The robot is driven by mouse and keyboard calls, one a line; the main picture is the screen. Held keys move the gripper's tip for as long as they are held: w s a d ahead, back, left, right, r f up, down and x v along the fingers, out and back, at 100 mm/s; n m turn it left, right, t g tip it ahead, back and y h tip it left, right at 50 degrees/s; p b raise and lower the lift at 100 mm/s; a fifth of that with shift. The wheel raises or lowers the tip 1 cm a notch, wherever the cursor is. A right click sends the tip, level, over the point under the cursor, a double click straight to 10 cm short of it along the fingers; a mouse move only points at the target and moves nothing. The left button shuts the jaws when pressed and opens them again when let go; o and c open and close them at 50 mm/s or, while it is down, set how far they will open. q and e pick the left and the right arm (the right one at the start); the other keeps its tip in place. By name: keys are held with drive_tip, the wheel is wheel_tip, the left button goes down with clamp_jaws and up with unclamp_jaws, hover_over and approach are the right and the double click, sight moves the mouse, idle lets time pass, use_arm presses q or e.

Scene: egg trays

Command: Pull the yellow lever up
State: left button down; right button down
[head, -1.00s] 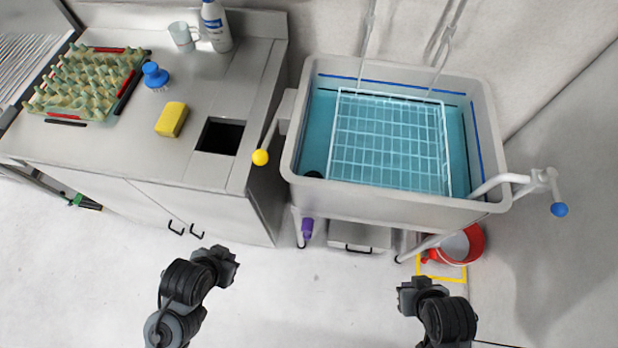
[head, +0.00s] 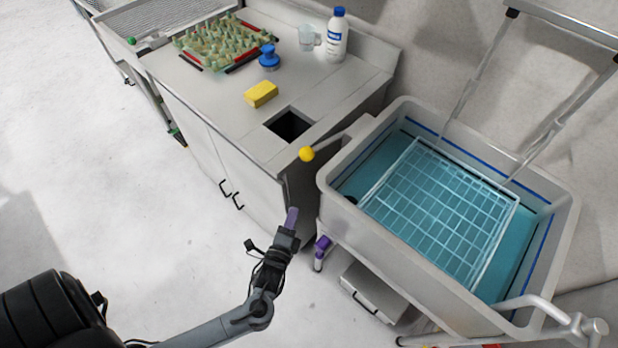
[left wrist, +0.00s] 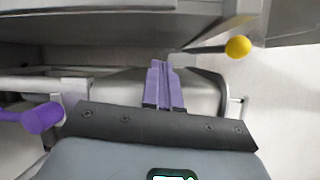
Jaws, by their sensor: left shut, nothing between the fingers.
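The yellow lever shows as a yellow ball knob (head: 307,153) on a grey rod at the left side of the wash basin (head: 337,190). In the left wrist view the yellow knob (left wrist: 238,47) is at the upper right, on a thin dark rod. My left gripper (head: 292,212) has purple fingers, is shut and empty, and is below the knob in the head view, apart from it. In the left wrist view its fingertips (left wrist: 160,64) point up the picture, left of the knob. My right gripper is not in view.
The basin holds teal liquid and a white wire rack (head: 440,205). The counter (head: 215,95) carries an egg tray (head: 222,42), a blue-handled brush (head: 269,57), a yellow sponge (head: 261,94), a mug (head: 308,37) and a bottle (head: 337,35).

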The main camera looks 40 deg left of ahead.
use_arm(q)
drive_tip(key=m+t+b, duration=0.1)
drive_tip(key=m+t, duration=0.1)
drive_tip(key=m, duration=0.1)
drive_tip(key=d+m+t, duration=0.1)
drive_tip(key=m+t, duration=0.1)
drive_tip(key=m, duration=0.2)
drive_tip(key=d+m+t+b, duration=0.1)
drive_tip(key=m+t, duration=0.2)
drive_tip(key=shift+w+d+r+m+y+b, duration=0.1)
drive_tip(key=shift+w+r+m+y+b, duration=0.2)
drive_tip(key=shift+r+y, duration=0.1)
drive_tip(key=shift+f, duration=0.1)
drive_tip(key=s+a+r+x, duration=0.1)
drive_tip(key=r+x, duration=0.1)
drive_tip(key=x, duration=1)
drive_tip(key=shift+a+r, duration=0.15)
drive_tip(key=shift+r, duration=0.1)
